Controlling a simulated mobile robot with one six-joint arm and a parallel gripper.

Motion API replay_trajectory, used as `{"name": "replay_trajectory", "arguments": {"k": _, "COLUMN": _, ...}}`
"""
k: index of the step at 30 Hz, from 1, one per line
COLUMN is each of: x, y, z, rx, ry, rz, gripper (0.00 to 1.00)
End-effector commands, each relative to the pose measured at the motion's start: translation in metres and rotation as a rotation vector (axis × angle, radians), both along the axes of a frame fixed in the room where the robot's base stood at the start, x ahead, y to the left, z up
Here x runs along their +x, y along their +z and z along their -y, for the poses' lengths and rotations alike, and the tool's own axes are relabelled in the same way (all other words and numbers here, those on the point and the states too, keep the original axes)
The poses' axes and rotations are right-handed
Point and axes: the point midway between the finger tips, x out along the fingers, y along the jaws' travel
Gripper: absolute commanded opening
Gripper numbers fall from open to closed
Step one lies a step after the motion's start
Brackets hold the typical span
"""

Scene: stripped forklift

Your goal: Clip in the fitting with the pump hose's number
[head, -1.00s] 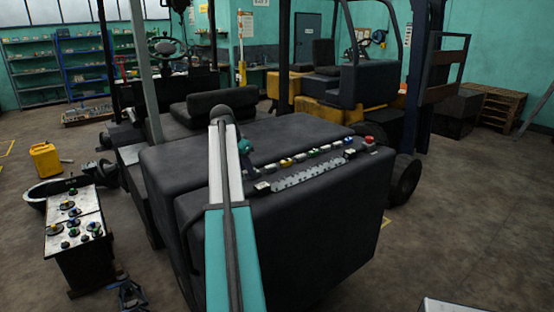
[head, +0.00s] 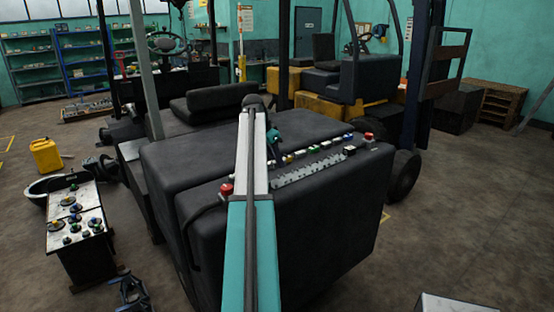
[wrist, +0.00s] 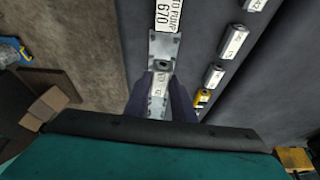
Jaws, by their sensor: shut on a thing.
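In the wrist view, the two dark fingers of my gripper (wrist: 161,98) are shut on a small fitting with a white number label (wrist: 160,82); its digits are too small to read surely. Just beyond it is a grey metal plate (wrist: 164,48) with a dark round socket or hole. Above that, a white label (wrist: 167,14) reads "TO PUMP 670". I cannot tell whether the held fitting touches the plate.
Several white-labelled fittings (wrist: 214,75) stand in a row on the right, with a yellow one (wrist: 202,98). In the head view, a grey toothed rail (head: 309,167) lies along the dark forklift body (head: 290,225), with a red-topped fitting (head: 227,189) at its left.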

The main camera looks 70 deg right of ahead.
Motion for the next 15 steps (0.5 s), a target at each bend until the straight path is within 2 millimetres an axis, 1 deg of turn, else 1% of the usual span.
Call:
{"name": "replay_trajectory", "arguments": {"k": 5, "x": 0.000, "y": -0.008, "z": 0.000, "rx": 0.000, "ry": 0.000, "rz": 0.000, "gripper": 0.00}}
{"name": "replay_trajectory", "arguments": {"k": 15, "x": 0.000, "y": -0.032, "z": 0.000, "rx": 0.000, "ry": 0.001, "rz": 0.000, "gripper": 0.00}}
